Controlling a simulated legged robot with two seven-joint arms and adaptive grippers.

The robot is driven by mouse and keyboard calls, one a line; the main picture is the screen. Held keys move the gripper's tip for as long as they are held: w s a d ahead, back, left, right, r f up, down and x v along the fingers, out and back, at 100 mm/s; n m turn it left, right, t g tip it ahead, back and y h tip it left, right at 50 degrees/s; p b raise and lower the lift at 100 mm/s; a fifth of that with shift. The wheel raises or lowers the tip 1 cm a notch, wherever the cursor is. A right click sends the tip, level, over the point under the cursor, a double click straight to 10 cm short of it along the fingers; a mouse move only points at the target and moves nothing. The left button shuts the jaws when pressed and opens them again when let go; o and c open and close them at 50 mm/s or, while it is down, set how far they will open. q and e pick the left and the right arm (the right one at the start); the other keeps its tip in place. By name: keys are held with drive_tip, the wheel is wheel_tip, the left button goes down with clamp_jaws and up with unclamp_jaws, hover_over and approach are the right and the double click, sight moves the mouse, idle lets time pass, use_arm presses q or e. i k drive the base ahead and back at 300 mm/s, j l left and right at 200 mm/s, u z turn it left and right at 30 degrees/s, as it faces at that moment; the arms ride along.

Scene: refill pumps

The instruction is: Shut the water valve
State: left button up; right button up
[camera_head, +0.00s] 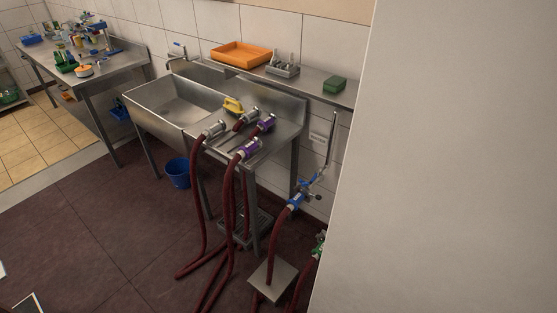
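A valve with blue fittings (296,201) is right of the sink table, low in front of the tiled wall. A small dark handle (313,197) sticks out on its right. A thin metal pipe (332,145) runs up the wall above it, and a dark red hose (278,235) hangs below it. I cannot tell whether this valve is open or shut. A green fitting (319,245) on another red hose is lower right, partly hidden by the pale wall. Neither of my grippers is in view.
A steel sink table (283,152) holds hose ends with metal and purple couplings. Red hoses trail onto the dark floor near a metal box (272,278). A blue bucket (178,174) stands under the sink. A large pale wall (460,160) blocks the right. Floor at left front is mostly clear.

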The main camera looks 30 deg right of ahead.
sight(320, 169)
drive_tip(key=i+j+z, duration=0.15)
drive_tip(key=i, duration=0.2)
drive_tip(key=i+j+z, duration=0.15)
drive_tip(key=i, duration=0.25)
drive_tip(key=i+j+z, duration=0.1)
drive_tip(key=z, duration=0.3)
drive_tip(key=i+j+z, duration=0.2)
drive_tip(key=z, duration=0.25)
drive_tip(key=i+j+z, duration=0.25)
drive_tip(key=z, duration=0.15)
drive_tip(key=i+j+z, duration=0.1)
drive_tip(key=j+z, duration=0.2)
drive_tip(key=z, duration=0.15)
drive_tip(key=i+j+z, duration=0.15)
